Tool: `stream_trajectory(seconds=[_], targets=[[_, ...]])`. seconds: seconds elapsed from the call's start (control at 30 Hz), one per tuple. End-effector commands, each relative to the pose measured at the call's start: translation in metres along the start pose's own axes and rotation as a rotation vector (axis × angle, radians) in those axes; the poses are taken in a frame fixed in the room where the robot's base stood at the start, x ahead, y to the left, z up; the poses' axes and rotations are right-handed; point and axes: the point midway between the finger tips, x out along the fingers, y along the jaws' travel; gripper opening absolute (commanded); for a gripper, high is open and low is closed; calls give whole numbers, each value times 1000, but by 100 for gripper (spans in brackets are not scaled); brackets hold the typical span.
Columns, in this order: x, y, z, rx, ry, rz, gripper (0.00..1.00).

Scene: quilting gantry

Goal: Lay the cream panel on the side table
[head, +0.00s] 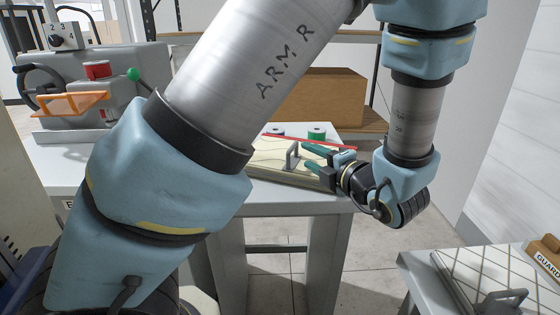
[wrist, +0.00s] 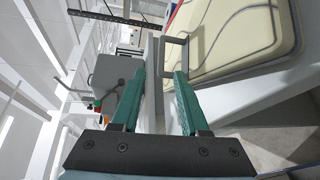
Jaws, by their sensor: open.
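The cream panel (head: 262,160) with a wavy line pattern lies flat on a grey-white table (head: 318,205) in the middle of the head view. A grey upright handle (head: 292,155) stands on it. The panel (wrist: 228,32) also fills the upper right of the wrist view, with its handle (wrist: 174,40) just beyond the right fingertip. My gripper (head: 305,156) has green fingers, open and empty, pointing left at the handle. In the wrist view the handle is not centred between the fingers. My arm hides part of the panel's left side.
A grey table (head: 420,272) at lower right bears a quilted white panel (head: 478,275) with a grey handle and a tan block marked GUARD (head: 547,256). Green spools (head: 316,132) and a red strip (head: 328,144) lie behind the cream panel. A grey machine (head: 130,75) stands left.

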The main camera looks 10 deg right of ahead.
Motion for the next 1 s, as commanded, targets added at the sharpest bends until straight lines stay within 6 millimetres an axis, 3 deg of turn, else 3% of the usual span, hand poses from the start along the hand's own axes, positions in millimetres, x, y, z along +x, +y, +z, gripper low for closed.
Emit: stream_trajectory(seconds=[0.17,0.27,0.33,0.5,0.6,0.77,0.97,1.0], targets=[[4,1,-7,-27,30,-11,44],[21,1,-35,-148,147,-54,44],[36,0,-69,-304,292,-93,44],[52,-13,-163,-845,760,-123,44],[47,-22,-199,-1158,1009,-74,44],[34,-33,-235,-1676,1400,113,44],[31,-33,-250,-2373,1862,609,44],[34,-31,-251,2343,-1814,-691,44]])
